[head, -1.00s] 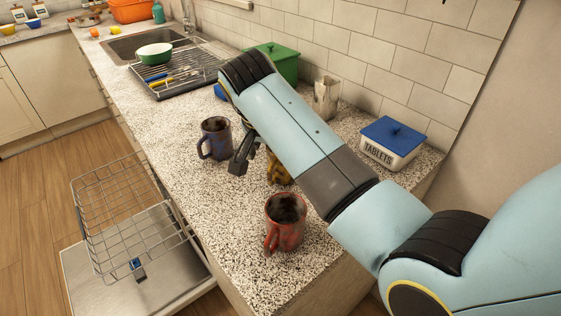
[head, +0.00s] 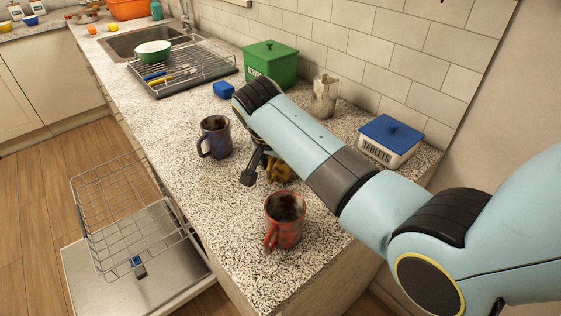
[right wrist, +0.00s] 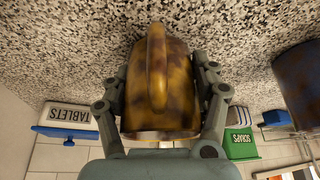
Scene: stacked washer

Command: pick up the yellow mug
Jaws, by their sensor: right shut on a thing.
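The yellow mug (head: 281,172) has brown blotches and stands on the speckled counter, partly hidden behind my right arm in the head view. In the right wrist view the mug (right wrist: 180,85) fills the space between the fingers, its handle towards the camera. My right gripper (head: 266,168) is shut on the mug, with a finger on either side of its body in the right wrist view (right wrist: 162,98). My left gripper is not in view.
A red mug (head: 287,222) stands just in front and a blue mug (head: 216,138) to the left. A tablets box (head: 390,150), a jar (head: 325,97) and a green box (head: 271,65) stand behind, near the tiled wall. An open dishwasher rack (head: 125,215) lies below left.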

